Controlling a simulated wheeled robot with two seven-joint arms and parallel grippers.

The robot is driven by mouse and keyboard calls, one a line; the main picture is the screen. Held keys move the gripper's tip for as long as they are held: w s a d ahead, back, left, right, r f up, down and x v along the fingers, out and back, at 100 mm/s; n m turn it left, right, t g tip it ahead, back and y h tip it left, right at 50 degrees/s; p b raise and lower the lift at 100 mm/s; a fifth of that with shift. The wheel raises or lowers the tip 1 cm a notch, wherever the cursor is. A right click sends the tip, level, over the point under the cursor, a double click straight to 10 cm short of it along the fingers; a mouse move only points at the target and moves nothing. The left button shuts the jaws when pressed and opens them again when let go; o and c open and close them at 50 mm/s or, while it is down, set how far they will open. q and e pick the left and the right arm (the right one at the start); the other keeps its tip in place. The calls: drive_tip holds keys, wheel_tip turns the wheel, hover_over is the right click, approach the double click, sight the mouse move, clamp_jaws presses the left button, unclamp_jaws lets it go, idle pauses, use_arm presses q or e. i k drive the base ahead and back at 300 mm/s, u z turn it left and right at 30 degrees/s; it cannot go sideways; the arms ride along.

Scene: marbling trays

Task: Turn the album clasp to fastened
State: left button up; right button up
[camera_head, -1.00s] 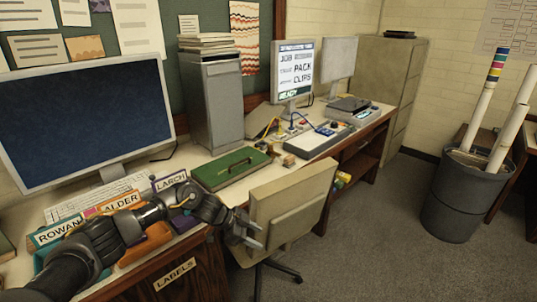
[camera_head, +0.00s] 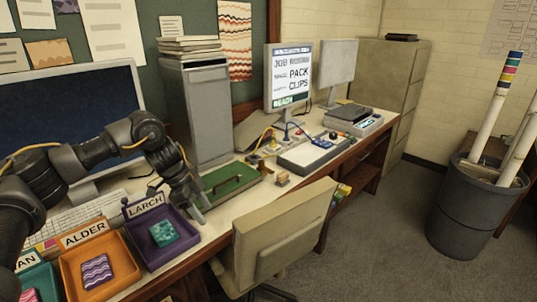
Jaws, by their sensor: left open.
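My left gripper (camera_head: 202,211) is open, pointing down beside the near left end of the green object, close to the right edge of the purple tray. I cannot tell whether it touches either. Nothing shows between its fingers. My forearm and wrist hide part of the keyboard and monitor. My right gripper is not in view.
A purple LARCH tray (camera_head: 147,254) holds a teal patterned square, and an orange ALDER tray (camera_head: 69,275) holds a purple one. A teal tray (camera_head: 31,278) is partly cut off. A beige chair (camera_head: 290,226) stands against the desk front.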

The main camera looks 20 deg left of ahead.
sight(261, 163)
drive_tip(key=u, duration=0.05)
drive_tip(key=i, duration=1.55)
